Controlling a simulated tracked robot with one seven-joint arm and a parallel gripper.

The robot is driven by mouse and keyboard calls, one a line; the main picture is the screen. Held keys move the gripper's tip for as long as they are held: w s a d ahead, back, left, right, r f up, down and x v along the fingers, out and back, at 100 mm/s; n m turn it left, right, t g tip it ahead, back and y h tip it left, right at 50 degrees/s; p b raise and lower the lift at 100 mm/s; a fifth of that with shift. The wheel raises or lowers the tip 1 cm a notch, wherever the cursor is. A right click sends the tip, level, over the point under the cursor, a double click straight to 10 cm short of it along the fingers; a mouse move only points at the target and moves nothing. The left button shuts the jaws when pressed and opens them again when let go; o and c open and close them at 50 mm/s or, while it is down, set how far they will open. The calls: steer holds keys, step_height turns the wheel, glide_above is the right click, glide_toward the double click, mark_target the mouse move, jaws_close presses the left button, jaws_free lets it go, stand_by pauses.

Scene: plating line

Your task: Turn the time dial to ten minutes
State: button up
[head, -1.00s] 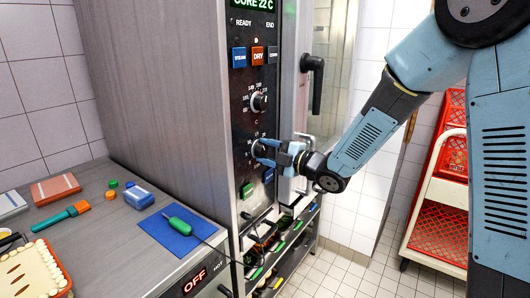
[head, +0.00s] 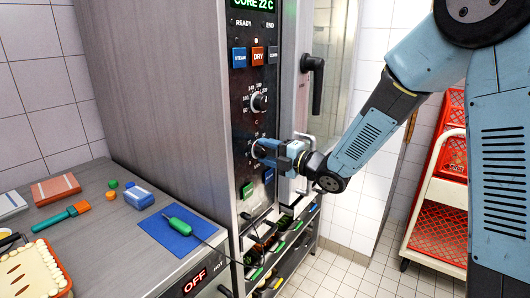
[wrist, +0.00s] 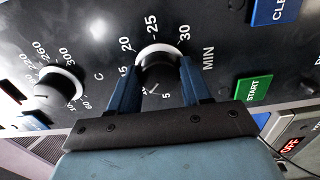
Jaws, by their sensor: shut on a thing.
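The time dial (wrist: 160,62) is a round black knob with a pale rim on the dark control panel. In the wrist view the numbers 5, 20, 25 and 30 and the word MIN show around it. My gripper (wrist: 160,72) is shut on the dial, one blue finger at each side. In the head view my gripper (head: 264,149) reaches the panel from the right and covers most of the dial. I cannot read the pointer's setting.
The temperature dial (head: 259,102) sits above the time dial. The green START button (wrist: 253,89) is close by. A door handle (head: 315,85) stands out right of the panel. A counter (head: 100,232) with small items is at left.

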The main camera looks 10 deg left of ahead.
steer(key=shift+w+d, duration=0.1)
steer(key=shift+w, duration=0.05)
steer(key=o, duration=0.8)
steer(key=shift+o, duration=1.3)
steer(key=v, duration=1.3)
steer(key=shift+d, duration=0.3)
steer(key=shift+f, duration=0.15)
